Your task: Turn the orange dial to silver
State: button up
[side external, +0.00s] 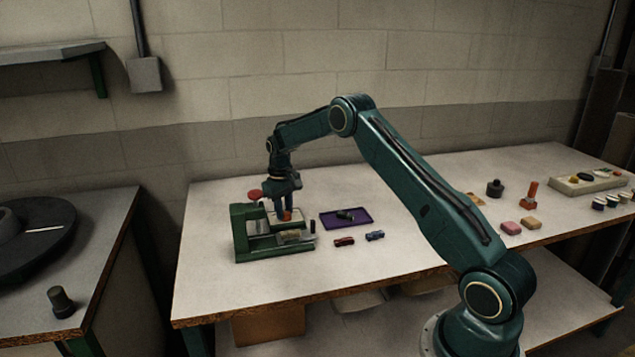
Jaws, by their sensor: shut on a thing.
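The orange dial (287,216) sits on the green press (242,240), which stands at the left part of the table. My gripper (285,212) points down over the press and is shut on the orange dial. The fingers hide part of the dial. Its markings, including any silver one, are too small to read here. A red knob (254,194) shows at the top of the press, just left of my gripper.
A purple tray (358,222) with a dark object in it lies right of the press. A red piece (344,241) and a blue piece (375,235) lie in front of it. Blocks and a pale tray (565,187) stand at the right. The table's front left is clear.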

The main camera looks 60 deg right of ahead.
jog(key=m, duration=0.4)
jog(key=shift+d+r+m, duration=0.1)
jog(key=shift+d+m, duration=0.05)
jog(key=shift+m, duration=0.25)
jog(key=m, duration=0.4)
jog(key=shift+d+m, duration=0.1)
jog(key=shift+m, duration=0.2)
jog(key=o, duration=1)
notch_tip(320, 180, up, 14)
jog(key=shift+w+a, duration=0.2)
